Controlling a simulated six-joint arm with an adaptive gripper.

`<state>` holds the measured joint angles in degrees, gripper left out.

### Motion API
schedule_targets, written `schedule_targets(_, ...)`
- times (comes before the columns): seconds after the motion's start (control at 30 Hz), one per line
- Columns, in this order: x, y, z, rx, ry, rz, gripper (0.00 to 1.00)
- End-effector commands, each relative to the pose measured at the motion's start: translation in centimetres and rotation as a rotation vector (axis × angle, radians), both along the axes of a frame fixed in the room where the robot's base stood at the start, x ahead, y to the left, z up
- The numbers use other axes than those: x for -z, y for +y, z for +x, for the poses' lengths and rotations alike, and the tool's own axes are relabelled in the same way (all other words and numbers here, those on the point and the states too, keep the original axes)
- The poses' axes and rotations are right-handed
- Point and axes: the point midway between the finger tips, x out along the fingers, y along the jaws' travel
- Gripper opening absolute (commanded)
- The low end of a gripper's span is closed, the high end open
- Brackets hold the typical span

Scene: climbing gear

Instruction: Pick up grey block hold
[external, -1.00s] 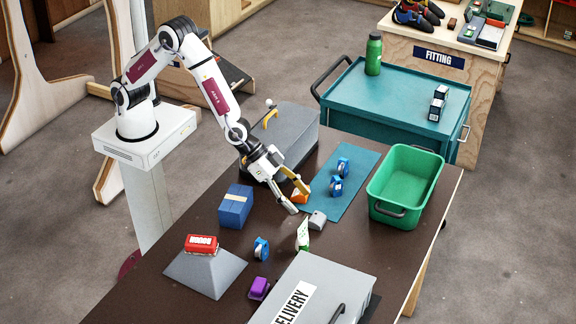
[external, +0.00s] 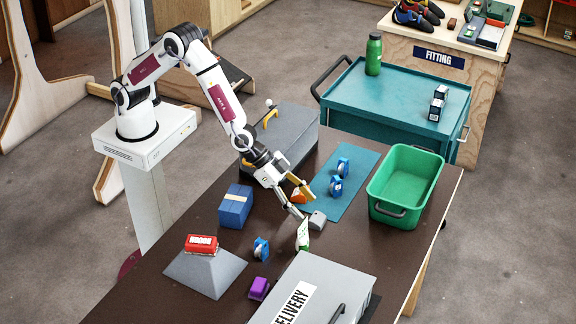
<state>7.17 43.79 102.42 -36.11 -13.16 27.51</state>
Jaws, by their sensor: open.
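The grey block hold (external: 317,219) is a small light grey block on the dark brown table, near the lower left edge of the blue-teal mat. My gripper (external: 306,207) is open and points down at an angle. Its fingers reach down just beside the block, one toward the near left side and the other, yellowish one behind it to the upper left. The block lies close to the fingertips; I cannot tell whether they touch it.
An orange piece (external: 299,196) lies by the gripper. A green-white item (external: 303,236) stands just in front. Blue rolls (external: 336,186) rest on the mat (external: 362,167). A green bin (external: 381,213) stands right, a blue box (external: 235,206) left, a grey delivery box (external: 340,276) in front.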

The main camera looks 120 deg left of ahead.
Motion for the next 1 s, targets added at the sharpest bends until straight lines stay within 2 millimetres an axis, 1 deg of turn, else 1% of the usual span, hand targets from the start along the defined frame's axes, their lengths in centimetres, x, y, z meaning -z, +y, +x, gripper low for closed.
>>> schedule_targets(0.17, 0.3, 0.0, 0.4, 0.0, 0.0, 0.0, 0.57)
schedule_targets(0.5, 2.1, 0.1, 2.7, 0.0, 0.002, 0.0, 0.57)
schedule_targets(0.7, 3.0, 0.2, 3.8, -0.001, 0.0, -0.001, 0.57)
schedule_targets(1.0, 3.3, 0.2, 4.0, 0.0, 0.0, 0.0, 0.57)
